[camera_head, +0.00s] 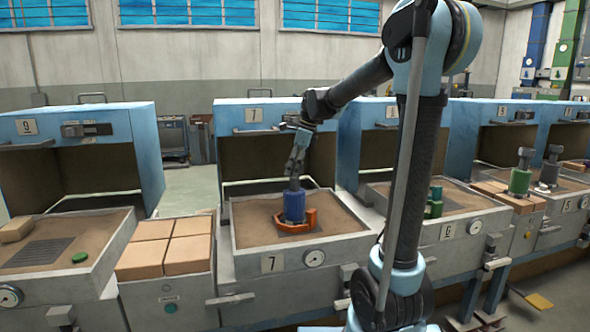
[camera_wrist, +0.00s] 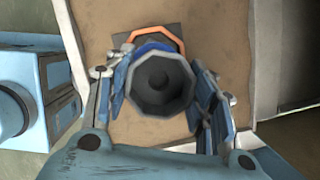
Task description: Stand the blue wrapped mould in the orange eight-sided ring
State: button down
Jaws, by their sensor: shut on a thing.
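The blue wrapped mould (camera_head: 294,207) is upright at the mouth of station 7, with a grey eight-sided top (camera_wrist: 160,83) that faces the wrist camera. My gripper (camera_head: 294,180) is above it, with its fingers shut on its upper part from both sides. The orange eight-sided ring (camera_head: 296,228) is on the sandy bed around or just below the mould's foot. In the wrist view the ring's far edge (camera_wrist: 150,35) shows beyond the mould; the rest is hidden. I cannot tell whether the mould's base is seated inside the ring or held above it.
The blue hood of station 7 (camera_head: 240,112) stands behind the bed. Tan blocks (camera_head: 160,245) lie on the bench to the left. A green mould (camera_head: 434,202) stands at station 6, and another green one (camera_head: 520,180) farther right. Sand around the ring is mostly clear.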

jog(key=shift+f, duration=0.1)
jog(key=c, duration=0.7)
grip_release()
jog(key=v, duration=1.2)
jog(key=shift+r, duration=0.2)
jog(key=s+d+f+n+h, duration=0.1)
jog(key=s+d+f+n, duration=0.5)
jog(key=s+f, duration=0.4)
jog(key=s+d+f+n+t+h, duration=0.1)
jog(key=s+d+f+n, duration=0.5)
jog(key=s+f, duration=0.4)
jog(key=s+d+f+n+h, duration=0.1)
jog(key=s+d+f+n, duration=0.5)
jog(key=s+f, duration=0.4)
jog(key=shift+s+n+t, duration=0.4)
jog(key=shift+s+n, duration=0.25)
jog(key=shift+n, duration=0.05)
jog(key=shift+f, duration=0.1)
